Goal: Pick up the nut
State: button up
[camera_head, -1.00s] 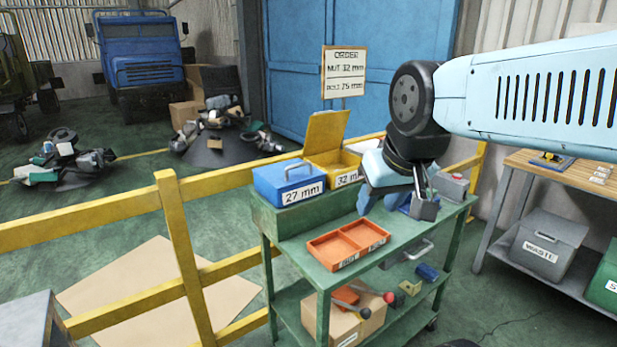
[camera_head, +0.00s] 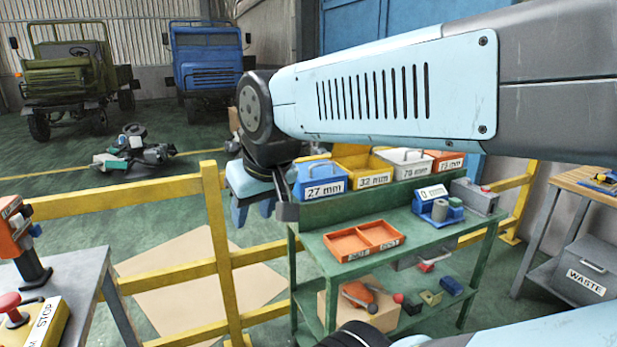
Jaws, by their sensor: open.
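No nut can be made out in this view. A yellow box (camera_head: 375,180) labelled 32 mm stands on the raised back shelf of the green cart, between the blue 27 mm box and a white one. My gripper (camera_head: 253,212) is open, fingers pointing down, at the left end of the cart. It is left of the blue box (camera_head: 321,180) in the picture, with nothing seen between its fingers.
An orange two-part tray (camera_head: 362,240) lies on the green cart (camera_head: 310,243). A blue-grey device (camera_head: 440,208) with a 0 mm display stands to its right. A yellow rail (camera_head: 216,240) runs behind the cart. A grey table with a stop button (camera_head: 12,310) is at left.

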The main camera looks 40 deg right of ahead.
aim_at(377, 172)
jog(key=z, duration=0.2)
jog(key=i, duration=0.1)
jog(key=u, duration=1.6)
jog(key=k, duration=1.25)
jog(key=z, duration=1.85)
jog(key=i, duration=1)
